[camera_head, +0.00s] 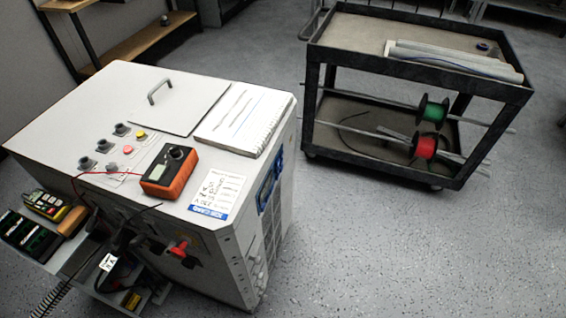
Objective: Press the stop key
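The white cabinet (75,120) stands at the left with a control panel on its top. A small red button (127,150), which looks like the stop key, sits on the panel near a yellow button (140,134) and several grey knobs (104,145). The red button is uncovered and nothing touches it. Whether it is pressed in is too small to tell. No gripper of mine can be made out in this view.
An orange multimeter (169,171) with a red lead lies right of the buttons. A notebook (243,118) and raised handle (158,90) are farther back. A tool tray (28,237) is at the front left. A dark cart (325,55) stands right, with clear floor between.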

